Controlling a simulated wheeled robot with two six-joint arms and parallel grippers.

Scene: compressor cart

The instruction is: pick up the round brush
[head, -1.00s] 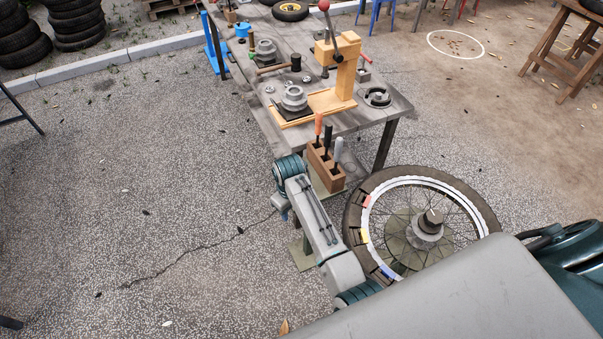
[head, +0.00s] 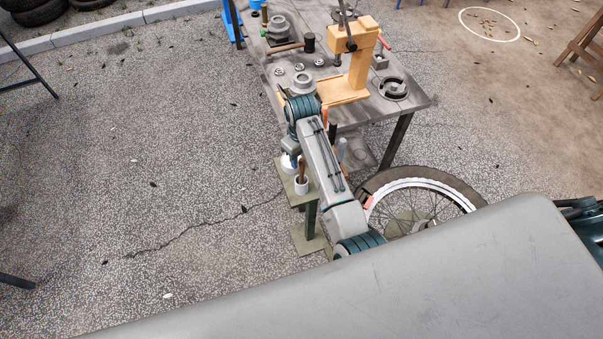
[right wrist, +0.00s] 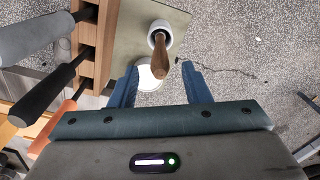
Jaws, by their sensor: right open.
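The likely round brush is a brown wooden handle (right wrist: 160,58) standing in a white cup (right wrist: 160,28) in the right wrist view; its head is hidden in the cup. In the head view the handle (head: 301,170) and cup (head: 301,187) sit on a small greenish stand beside my right arm. My right gripper (right wrist: 160,78) is open, its two blue fingers apart on either side of the handle's near end, with nothing gripped. In the head view this gripper (head: 290,160) is mostly hidden behind its arm. My left gripper is not in view.
A wooden block (right wrist: 94,45) with grey, black and orange handled tools stands close left in the wrist view. A white round item (right wrist: 148,82) lies between the fingers. The workbench (head: 345,110) carries a wooden press (head: 364,55). A spoked wheel (head: 420,190) is at right.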

